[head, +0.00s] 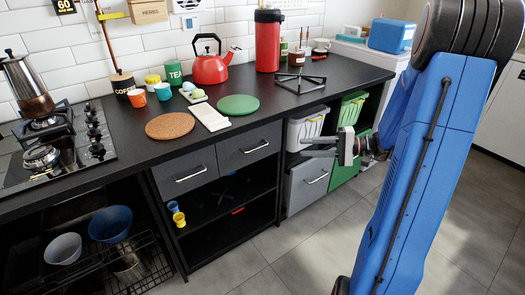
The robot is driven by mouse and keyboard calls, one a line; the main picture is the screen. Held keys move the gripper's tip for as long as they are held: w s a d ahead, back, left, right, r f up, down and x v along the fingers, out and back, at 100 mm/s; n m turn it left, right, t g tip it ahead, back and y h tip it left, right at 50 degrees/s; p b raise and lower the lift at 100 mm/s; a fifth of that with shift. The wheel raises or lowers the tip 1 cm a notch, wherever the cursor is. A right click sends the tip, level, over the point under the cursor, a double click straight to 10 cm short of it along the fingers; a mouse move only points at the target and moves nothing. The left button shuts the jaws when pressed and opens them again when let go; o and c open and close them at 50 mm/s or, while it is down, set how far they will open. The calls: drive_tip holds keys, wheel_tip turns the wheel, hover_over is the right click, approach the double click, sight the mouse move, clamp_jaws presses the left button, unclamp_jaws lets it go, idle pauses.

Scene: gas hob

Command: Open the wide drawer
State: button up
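Two grey drawer fronts sit side by side under the black worktop in the head view: a left one (177,171) and a right one (236,147), each with a pale bar handle. A third grey front (300,194) with a bar handle sits lower, farther right. I cannot tell for certain which is the wide drawer; all three look closed. My gripper (304,147) points left in front of the right-hand shelves, its two fingers apart with nothing visible between them. It overlaps the white bin and the top of the third front in the picture; contact cannot be told.
A white bin (306,124) and green bins (352,108) fill the neighbouring compartments. A wire rack with bowls (110,223) stands at lower left. The grey tiled floor (285,246) before the cabinets is clear.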

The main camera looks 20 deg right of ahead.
drive_tip(key=x, duration=1.6)
drive_tip(key=shift+w+a, duration=0.2)
drive_tip(key=shift+a, duration=0.1)
drive_tip(key=shift+f, duration=0.15)
clamp_jaws()
